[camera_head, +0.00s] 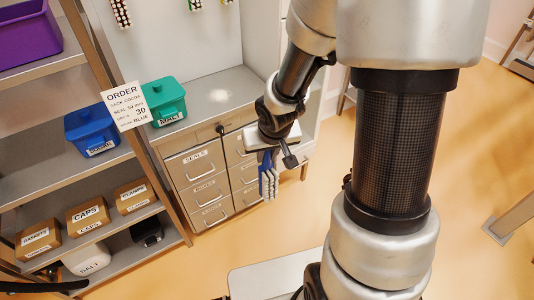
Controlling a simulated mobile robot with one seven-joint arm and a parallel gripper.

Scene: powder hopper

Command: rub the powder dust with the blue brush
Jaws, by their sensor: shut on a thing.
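The powder dust (209,97) is a pale white patch on the grey top of the drawer cabinet, near the back wall. My gripper (269,154) is right of the dust and nearer to me, in front of the cabinet's right part. It is shut on the blue brush (266,178), which hangs down below it. Pale bristles show along the brush. The brush is apart from the dust. My arm hides part of the gripper and the cabinet's right side.
A green MALT bin (165,100) stands left of the dust. A blue SUGAR bin (91,130) and an ORDER sign (126,106) are further left. The drawer cabinet (207,183) has closed drawers. The floor (300,215) before it is clear.

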